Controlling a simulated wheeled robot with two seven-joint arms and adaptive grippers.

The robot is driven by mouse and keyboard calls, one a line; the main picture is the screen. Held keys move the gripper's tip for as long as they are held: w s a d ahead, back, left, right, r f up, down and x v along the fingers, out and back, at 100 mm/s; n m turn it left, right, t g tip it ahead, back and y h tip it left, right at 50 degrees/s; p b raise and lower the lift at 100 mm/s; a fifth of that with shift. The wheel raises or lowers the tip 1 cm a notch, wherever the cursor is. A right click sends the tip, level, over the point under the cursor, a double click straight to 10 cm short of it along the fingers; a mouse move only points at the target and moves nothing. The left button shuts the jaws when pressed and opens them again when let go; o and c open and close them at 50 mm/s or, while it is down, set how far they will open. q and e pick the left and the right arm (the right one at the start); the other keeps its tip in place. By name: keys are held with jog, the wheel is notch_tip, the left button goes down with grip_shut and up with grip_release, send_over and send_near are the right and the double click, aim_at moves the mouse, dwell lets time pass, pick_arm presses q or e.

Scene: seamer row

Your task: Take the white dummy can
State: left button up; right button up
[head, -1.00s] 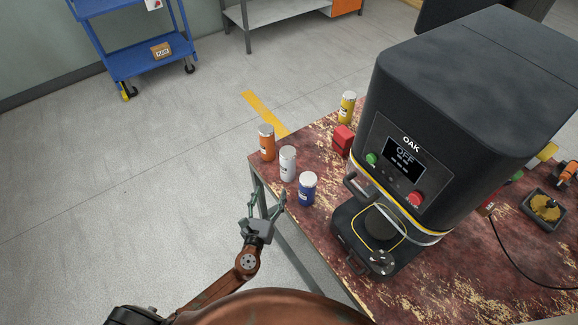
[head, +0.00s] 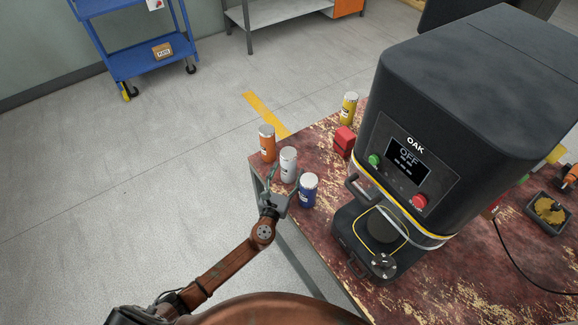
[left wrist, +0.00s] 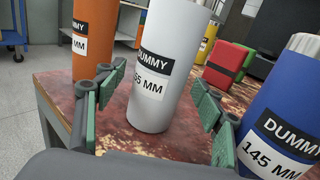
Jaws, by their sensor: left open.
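The white dummy can (head: 288,165) stands upright on the worn red table between an orange can (head: 267,143) and a blue can (head: 308,190). In the left wrist view the white can (left wrist: 168,65) stands ahead of and between the green-padded fingers of my left gripper (left wrist: 155,115), which is open. Its label reads "DUMMY" with a partly hidden size in MM. In the head view my left gripper (head: 283,186) is at the table's edge, close in front of the white can. The blue can (left wrist: 290,110) stands just beyond the right finger. My right gripper is not in view.
A dark seamer machine (head: 450,110) marked OAK, its screen reading OFF, stands right of the cans. A red block (head: 343,141) and a yellow can (head: 349,107) stand behind. The orange can (left wrist: 95,40) is near the left finger. Open floor lies left of the table.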

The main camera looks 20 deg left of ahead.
pick_arm(q)
jog(key=shift+w, duration=0.65)
jog(key=shift+c, duration=0.6)
jog(key=c, duration=1.3)
